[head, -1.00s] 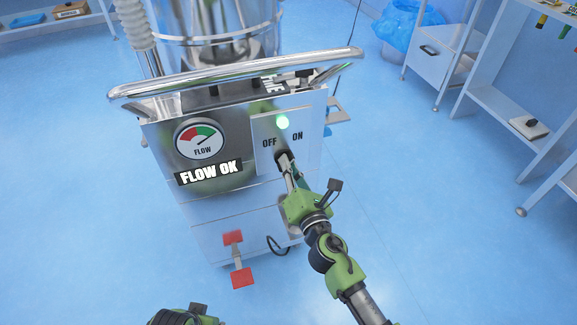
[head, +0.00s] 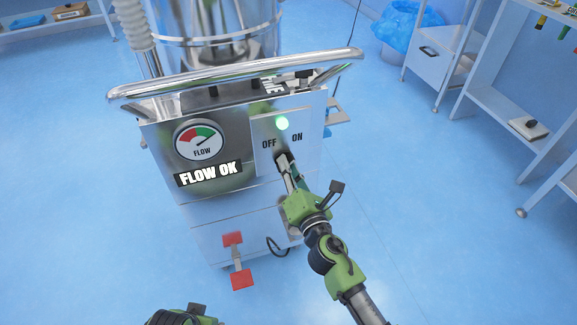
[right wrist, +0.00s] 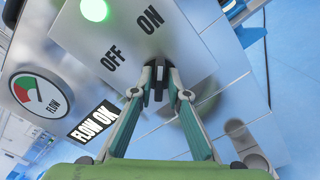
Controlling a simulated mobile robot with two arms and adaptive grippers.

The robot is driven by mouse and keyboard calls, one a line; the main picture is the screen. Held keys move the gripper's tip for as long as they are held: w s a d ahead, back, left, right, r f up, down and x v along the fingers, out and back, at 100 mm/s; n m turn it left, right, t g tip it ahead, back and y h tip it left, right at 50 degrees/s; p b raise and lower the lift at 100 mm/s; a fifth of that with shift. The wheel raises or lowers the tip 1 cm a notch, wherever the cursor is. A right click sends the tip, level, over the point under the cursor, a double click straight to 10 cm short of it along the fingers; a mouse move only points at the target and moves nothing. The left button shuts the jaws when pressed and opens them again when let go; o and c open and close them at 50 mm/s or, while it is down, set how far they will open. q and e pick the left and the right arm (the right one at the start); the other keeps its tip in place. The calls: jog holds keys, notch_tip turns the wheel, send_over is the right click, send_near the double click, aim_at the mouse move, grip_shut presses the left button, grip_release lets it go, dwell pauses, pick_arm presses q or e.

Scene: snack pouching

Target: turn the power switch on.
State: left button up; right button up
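The machine's white switch plate (head: 262,128) is marked OFF on the left and ON on the right. It also shows in the right wrist view (right wrist: 185,35). A green lamp (head: 282,124) glows at the plate's top, also in the right wrist view (right wrist: 94,9). My right gripper (head: 283,158) is at the plate below the lettering.
The flow gauge (head: 199,142) has its needle towards green, above a FLOW OK sign (head: 209,173). A metal rail (head: 235,75) runs across the machine's top. A red pedal (head: 241,279) is low in front. Shelves (head: 510,110) stand right; the blue floor between is clear.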

jog(key=v, duration=1.2)
dwell(0.4)
